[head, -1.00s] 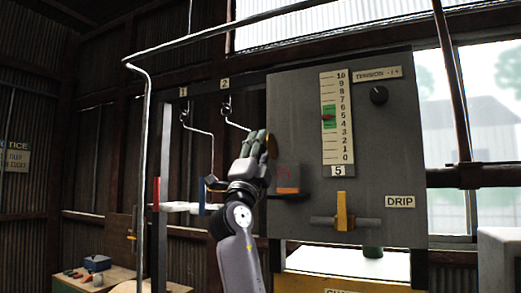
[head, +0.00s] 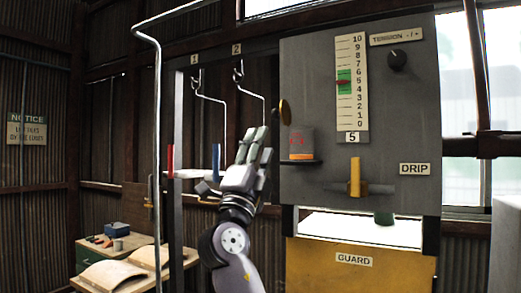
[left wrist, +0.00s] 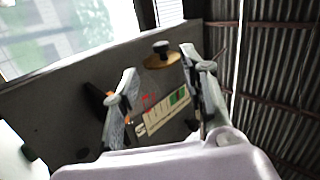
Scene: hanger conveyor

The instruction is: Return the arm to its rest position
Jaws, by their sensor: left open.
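My left arm rises from the bottom of the head view. Its gripper (head: 254,138) points up, fingers apart and empty, in front of the left edge of the grey panel (head: 400,120). It is below and left of a round brass disc (head: 285,111). In the left wrist view the open fingers (left wrist: 162,68) frame the panel, and the brass disc (left wrist: 162,58) shows between them with no visible contact. My right arm is not in view.
The panel carries a scale (head: 351,85), a black knob (head: 397,60), a yellow handle (head: 355,177) and a small shelf with a clear, orange-bottomed container (head: 300,145). Hooks 1 (head: 196,85) and 2 (head: 238,72) hang left. A yellow guard (head: 360,272) is below; a wooden bench (head: 120,245) stands lower left.

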